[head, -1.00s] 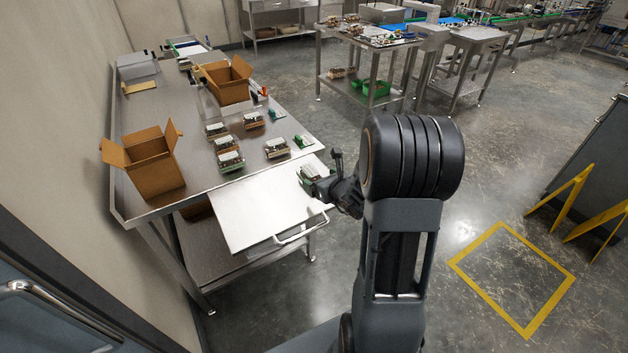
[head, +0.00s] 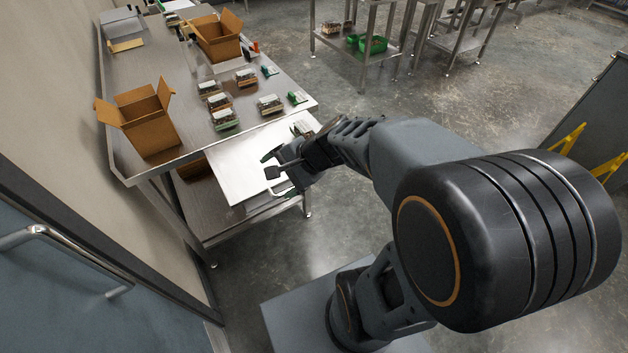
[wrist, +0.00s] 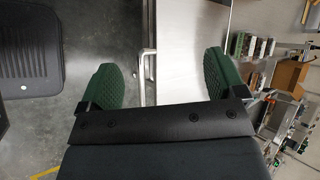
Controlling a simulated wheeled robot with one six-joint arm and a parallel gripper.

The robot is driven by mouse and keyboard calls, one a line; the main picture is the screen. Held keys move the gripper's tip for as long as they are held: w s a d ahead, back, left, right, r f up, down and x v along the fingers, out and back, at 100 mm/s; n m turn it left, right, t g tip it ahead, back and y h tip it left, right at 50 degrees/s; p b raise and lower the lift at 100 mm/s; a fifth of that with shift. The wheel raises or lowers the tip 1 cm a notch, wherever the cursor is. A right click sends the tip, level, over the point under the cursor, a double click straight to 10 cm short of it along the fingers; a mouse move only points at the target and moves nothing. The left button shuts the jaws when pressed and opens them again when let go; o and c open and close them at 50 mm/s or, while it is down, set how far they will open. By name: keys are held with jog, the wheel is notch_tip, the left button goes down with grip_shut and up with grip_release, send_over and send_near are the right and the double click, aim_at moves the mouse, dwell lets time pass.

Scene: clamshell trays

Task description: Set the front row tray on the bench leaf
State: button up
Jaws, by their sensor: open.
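The bench leaf (head: 235,175) is a pale flat panel at the front of the bench; it also fills the upper middle of the wrist view (wrist: 185,30). A clamshell tray (head: 302,128) is at the leaf's back right corner, partly hidden by my arm. Several similar trays stand on the bench behind, the nearest one with a green base (head: 226,119). My gripper (head: 279,171) is over the leaf's right front part, close to its handle. Its green fingers are wide apart with no tray between them in the wrist view (wrist: 160,78).
The leaf's bar handle (head: 277,192) projects at the front and passes near the left finger in the wrist view (wrist: 148,65). Two open cardboard boxes, one near (head: 146,122) and one far (head: 217,40), stand on the bench. The leaf's left part is clear.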

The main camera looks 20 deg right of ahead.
jog(key=s+d+r+n+h, duration=0.1)
jog(key=s+d+n+h, duration=0.1)
jog(key=n, duration=0.4)
jog(key=s+d+r+n+g+h, duration=0.1)
jog(key=s+d+n+h, duration=0.1)
jog(key=s+n+h, duration=0.3)
jog(key=shift+s+d+r+n, duration=0.15)
jog(key=shift+d+r+n, duration=0.2)
jog(key=shift+n, duration=0.45)
jog(key=shift+r, duration=0.1)
